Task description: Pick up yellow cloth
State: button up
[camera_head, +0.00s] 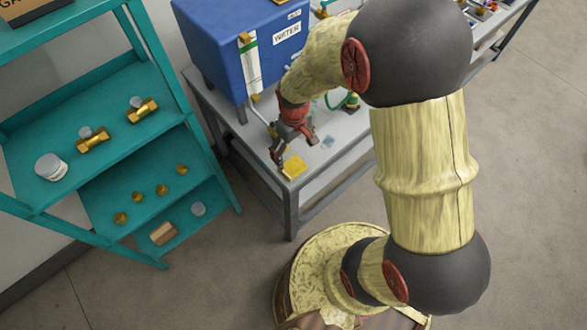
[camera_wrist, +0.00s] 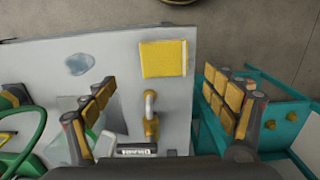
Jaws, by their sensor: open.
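The yellow cloth (camera_head: 294,167) lies flat on the grey table (camera_head: 331,172), near its front corner. It also shows in the wrist view (camera_wrist: 164,59) as a yellow square, ahead of and between the open fingers. My gripper (camera_head: 288,152) is open and empty, above the table close to the cloth. In the wrist view my gripper (camera_wrist: 165,100) has its two padded fingers wide apart, and neither touches the cloth. A brass-coloured fitting with a pale curved pipe (camera_wrist: 150,112) shows between the fingers, nearer the camera than the cloth.
A blue water tank (camera_head: 235,45) stands at the back of the table. A teal shelf (camera_head: 90,130) with brass fittings and a white jar (camera_head: 50,167) is to the left. A bluish patch (camera_wrist: 79,64) lies beside the cloth. A green hose (camera_wrist: 30,140) is at the wrist view's left.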

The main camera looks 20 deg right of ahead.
aim_at(292, 166)
notch_tip(292, 166, down, 3)
jog(key=shift+s+r, duration=0.1)
jog(key=shift+r, duration=0.1)
jog(key=f, duration=0.1)
jog(key=f+b, duration=0.1)
jog(key=f, duration=0.2)
jog(key=shift+s+a+f, duration=0.25)
jog(key=shift+a, duration=0.15)
jog(key=shift+w+f+b, duration=0.1)
jog(key=shift+f+b, duration=0.2)
jog(key=shift+f, duration=0.15)
jog(key=c, duration=0.3)
jog(key=c, duration=1)
jog(key=shift+o, duration=0.2)
jog(key=shift+r, duration=0.1)
